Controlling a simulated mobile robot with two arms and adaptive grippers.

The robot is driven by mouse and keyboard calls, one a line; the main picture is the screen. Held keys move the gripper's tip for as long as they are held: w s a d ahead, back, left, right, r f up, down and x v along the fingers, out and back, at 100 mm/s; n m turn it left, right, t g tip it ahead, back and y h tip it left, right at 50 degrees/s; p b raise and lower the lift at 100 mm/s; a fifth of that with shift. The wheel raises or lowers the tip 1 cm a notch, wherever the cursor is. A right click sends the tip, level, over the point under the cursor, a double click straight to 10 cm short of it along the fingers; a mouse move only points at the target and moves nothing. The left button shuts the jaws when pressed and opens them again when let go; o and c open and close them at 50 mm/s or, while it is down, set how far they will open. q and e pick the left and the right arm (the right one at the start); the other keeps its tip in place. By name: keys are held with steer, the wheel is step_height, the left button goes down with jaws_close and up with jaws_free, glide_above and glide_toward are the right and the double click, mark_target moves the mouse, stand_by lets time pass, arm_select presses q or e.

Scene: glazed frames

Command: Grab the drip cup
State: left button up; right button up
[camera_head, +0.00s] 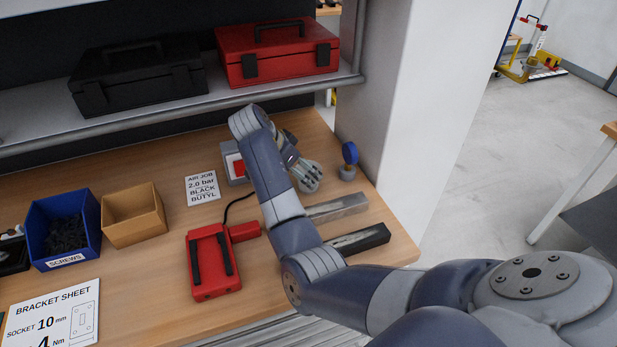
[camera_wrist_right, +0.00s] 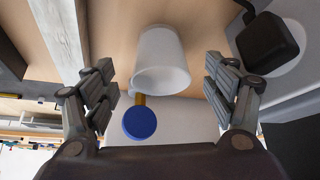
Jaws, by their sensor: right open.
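The drip cup (camera_head: 347,174) is a small pale grey cup near the right end of the wooden bench, close to the grey side post. A round blue disc (camera_head: 350,152) on a short brass-coloured piece shows just above it. My right gripper (camera_head: 308,178) is left of the cup in the head view, apart from it. In the right wrist view the cup (camera_wrist_right: 163,62) lies ahead, between the lines of the open fingers (camera_wrist_right: 163,92), with nothing held. The blue disc (camera_wrist_right: 140,122) shows beside its rim there. My left gripper is not in view.
Two bars, one light (camera_head: 338,207) and one black (camera_head: 360,238), lie in front of the cup. A red device (camera_head: 213,262), a tan bin (camera_head: 134,215) and a blue screw bin (camera_head: 63,228) stand further left.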

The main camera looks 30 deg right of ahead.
mark_target(308, 175)
steer(key=p+x, duration=0.1)
steer(key=x, duration=0.3)
steer(key=shift+d+f+p, duration=0.25)
steer(key=shift+d+p, duration=0.05)
steer(key=shift+p, duration=0.1)
steer(key=shift+w+d+f, duration=0.1)
steer(key=shift+d+f, duration=0.1)
steer(key=shift+f, duration=0.2)
steer(key=c, duration=0.9)
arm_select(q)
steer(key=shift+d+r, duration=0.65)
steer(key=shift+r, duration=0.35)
arm_select(e)
steer(key=shift+c, duration=0.7)
